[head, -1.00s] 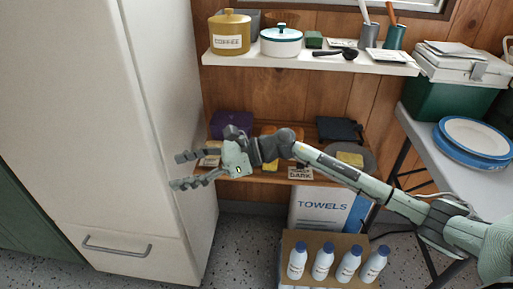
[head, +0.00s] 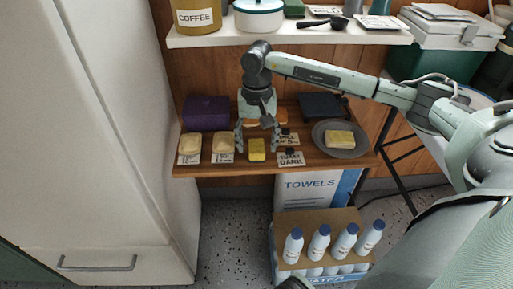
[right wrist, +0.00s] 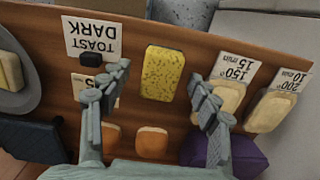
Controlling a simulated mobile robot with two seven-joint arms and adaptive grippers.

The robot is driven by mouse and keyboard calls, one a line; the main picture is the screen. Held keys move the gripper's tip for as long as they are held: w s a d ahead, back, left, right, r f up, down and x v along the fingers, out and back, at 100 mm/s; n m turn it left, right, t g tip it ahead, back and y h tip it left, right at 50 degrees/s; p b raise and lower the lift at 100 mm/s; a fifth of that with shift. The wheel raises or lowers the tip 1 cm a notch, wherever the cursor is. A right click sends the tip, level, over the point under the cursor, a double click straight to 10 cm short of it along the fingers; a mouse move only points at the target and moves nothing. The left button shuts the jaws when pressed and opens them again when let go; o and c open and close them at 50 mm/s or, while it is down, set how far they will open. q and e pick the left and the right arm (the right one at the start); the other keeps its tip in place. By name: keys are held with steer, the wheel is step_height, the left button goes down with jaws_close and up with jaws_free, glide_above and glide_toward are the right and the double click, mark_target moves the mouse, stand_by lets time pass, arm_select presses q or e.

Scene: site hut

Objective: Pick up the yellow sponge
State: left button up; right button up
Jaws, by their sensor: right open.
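The yellow sponge (head: 257,150) lies on the lower wooden shelf near its front edge. In the right wrist view the sponge (right wrist: 162,73) is a speckled yellow block, in the gap between the two fingers and a little beyond their tips. My right gripper (head: 257,143) is open and points down over the shelf, with one finger to each side of the sponge. It also shows in the right wrist view (right wrist: 158,98). I cannot tell whether the fingers touch the shelf. My left gripper is not in view.
The lower shelf (head: 215,169) also holds bread-like pieces (head: 190,144) on cards, a plate (head: 318,143) with a pale yellow block (head: 340,139), a purple box (head: 206,111) and labels (head: 290,158). The white upper shelf (head: 225,40) is above. Bottles (head: 320,240) stand below.

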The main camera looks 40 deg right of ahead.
steer(key=shift+w+f, duration=0.1)
steer(key=shift+f, duration=0.7)
steer(key=shift+c, duration=0.6)
steer(key=c, duration=0.9)
steer(key=shift+r, duration=0.1)
